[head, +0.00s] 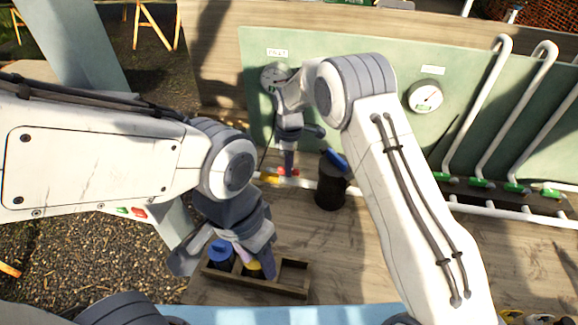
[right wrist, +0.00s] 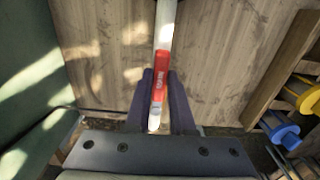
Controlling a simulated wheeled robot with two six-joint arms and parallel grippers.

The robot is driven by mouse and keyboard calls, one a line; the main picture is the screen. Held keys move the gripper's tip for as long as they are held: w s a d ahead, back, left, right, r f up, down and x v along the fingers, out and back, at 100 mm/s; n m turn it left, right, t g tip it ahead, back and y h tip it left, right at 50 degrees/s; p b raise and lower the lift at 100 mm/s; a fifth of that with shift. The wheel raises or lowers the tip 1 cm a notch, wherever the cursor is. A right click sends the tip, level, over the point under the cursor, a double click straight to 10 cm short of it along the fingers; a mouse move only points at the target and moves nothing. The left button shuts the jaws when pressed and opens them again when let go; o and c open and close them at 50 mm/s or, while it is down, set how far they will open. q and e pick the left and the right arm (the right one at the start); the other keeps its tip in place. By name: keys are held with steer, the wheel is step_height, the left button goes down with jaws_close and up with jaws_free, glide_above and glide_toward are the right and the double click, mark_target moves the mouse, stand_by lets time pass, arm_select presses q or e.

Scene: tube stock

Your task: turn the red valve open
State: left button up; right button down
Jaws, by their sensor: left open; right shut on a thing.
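The red valve (head: 282,171) shows as a small red patch on the white pipe at the foot of the green panel. In the right wrist view the red valve (right wrist: 160,78) is a red strip with white lettering on a white bar. My right gripper (head: 289,166) is shut on it, one finger on each side; the fingers (right wrist: 160,98) hide little of it. My left gripper (head: 227,260) is open above a wooden tray, with nothing visibly held between its fingers.
The wooden tray (head: 293,293) holds blue and yellow spools. A dark cylinder (head: 330,188) stands just right of my right gripper. White pipes (head: 475,112) with green fittings and a round gauge (head: 425,96) are at the right. Bare wooden tabletop lies at the centre right.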

steer(key=c, duration=0.8)
jaws_free()
steer(key=shift+w+a+r, duration=0.1)
steer(key=shift+w+a, duration=0.05)
steer(key=shift+o, duration=0.2)
step_height(320, 180, up, 10)
steer(key=b, duration=0.2)
steer(key=shift+r+b, duration=0.2)
steer(key=shift+b, duration=0.1)
